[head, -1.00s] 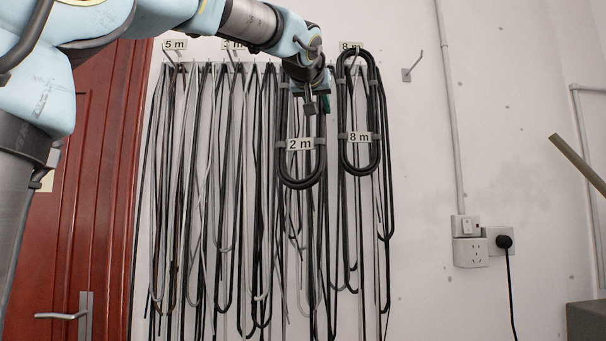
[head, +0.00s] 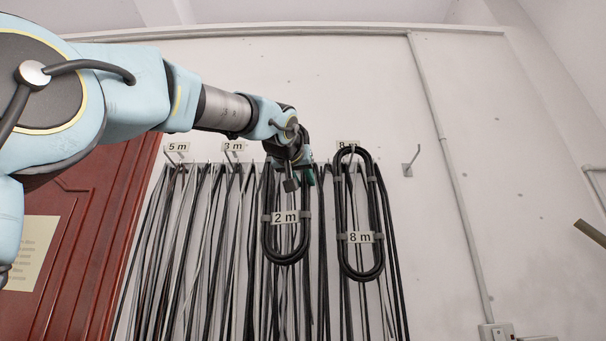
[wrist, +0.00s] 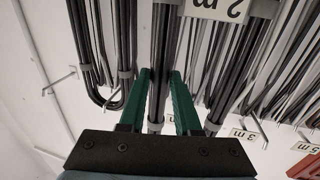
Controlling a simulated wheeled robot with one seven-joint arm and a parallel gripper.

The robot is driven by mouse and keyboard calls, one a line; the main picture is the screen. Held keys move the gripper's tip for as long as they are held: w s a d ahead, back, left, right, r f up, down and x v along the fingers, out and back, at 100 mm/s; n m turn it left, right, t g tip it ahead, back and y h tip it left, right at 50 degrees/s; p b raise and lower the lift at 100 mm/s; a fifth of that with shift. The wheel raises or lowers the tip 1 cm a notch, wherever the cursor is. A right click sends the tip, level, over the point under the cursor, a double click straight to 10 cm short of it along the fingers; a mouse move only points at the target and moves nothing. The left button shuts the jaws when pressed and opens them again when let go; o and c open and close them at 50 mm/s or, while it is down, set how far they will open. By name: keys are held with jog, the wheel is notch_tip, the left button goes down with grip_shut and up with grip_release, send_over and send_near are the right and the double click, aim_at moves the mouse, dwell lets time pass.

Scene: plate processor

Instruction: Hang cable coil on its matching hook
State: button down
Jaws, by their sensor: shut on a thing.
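A dark cable coil with a "2 m" label (head: 285,250) hangs upright from my gripper (head: 299,178), in front of the wall of cables. In the wrist view, the green fingers of my gripper (wrist: 161,75) are shut on one run of its black cable (wrist: 161,45). Part of the coil's top is behind my gripper and wrist. Wall hooks with labels "5 m" (head: 178,147) and "3 m" (head: 234,146) show to the left, with no banded coil on them. No hook labelled "2 m" is visible; my arm covers part of the wall there.
A coil labelled "8 m" (head: 360,238) hangs on the hook just right of my held coil, close to it. Farther right is an empty hook (head: 409,162) with no label visible. Many loose cables (head: 205,260) hang behind. A red door (head: 95,230) is at left.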

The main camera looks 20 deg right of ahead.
jog(key=shift+w+a+p+x, duration=0.15)
jog(key=shift+a+p+x, duration=0.05)
jog(key=shift+p+x, duration=0.7)
jog(key=shift+w+a+p+x, duration=0.15)
jog(key=shift+p+x, duration=0.55)
jog(key=shift+x, duration=0.35)
jog(key=shift+w+a+p+x, duration=0.15)
jog(key=shift+a+p+x, duration=0.05)
jog(key=shift+p+x, duration=0.7)
jog(key=shift+w+d+f+b, duration=0.2)
jog(key=shift+w+f+b, duration=0.1)
jog(key=shift+f+b, duration=0.25)
jog(key=shift+w+d+f+b, duration=0.15)
jog(key=shift+w+f+b, duration=0.2)
jog(key=shift+f, duration=0.35)
